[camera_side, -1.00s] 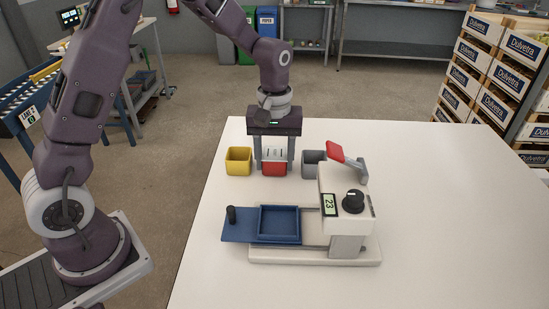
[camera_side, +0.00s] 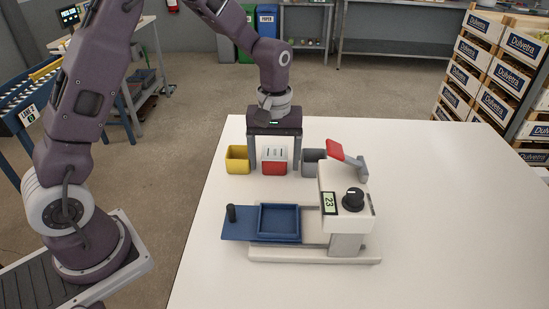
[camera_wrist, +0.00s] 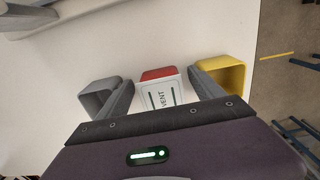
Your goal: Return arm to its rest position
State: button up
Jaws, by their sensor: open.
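My gripper (camera_side: 274,164) is open, pointing down at the back of the white table (camera_side: 430,210). Its two fingers stand spread to either side of a white box (camera_side: 274,153) with dark print that sits in the red bin (camera_side: 274,169). In the wrist view, the open fingers (camera_wrist: 160,80) flank the same white box (camera_wrist: 162,94), printed "VENT", with clear gaps on both sides. The red bin (camera_wrist: 158,73) shows behind it. The box's lower part is hidden in the bin.
A yellow bin (camera_side: 237,153) stands left of the red one, and a grey bin (camera_side: 309,158) stands right. In front is a white device (camera_side: 343,218) with a blue tray (camera_side: 238,230), dial and raised red-ended lever (camera_side: 336,150). The table's right side is clear.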

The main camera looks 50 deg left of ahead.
notch_tip(320, 180, up, 8)
dwell(0.8)
jog(key=shift+r, duration=0.1)
jog(key=s+r+m+t, duration=0.2)
jog(key=s+r+m, duration=0.2)
jog(key=s+r, duration=0.5)
jog(key=s+d+m+t, duration=0.1)
jog(key=s+m+t, duration=0.2)
jog(key=s, duration=1.2)
jog(key=shift+s+d+f+m+t, duration=0.2)
jog(key=shift+s+f+m+t, duration=0.15)
jog(key=shift+m, duration=0.65)
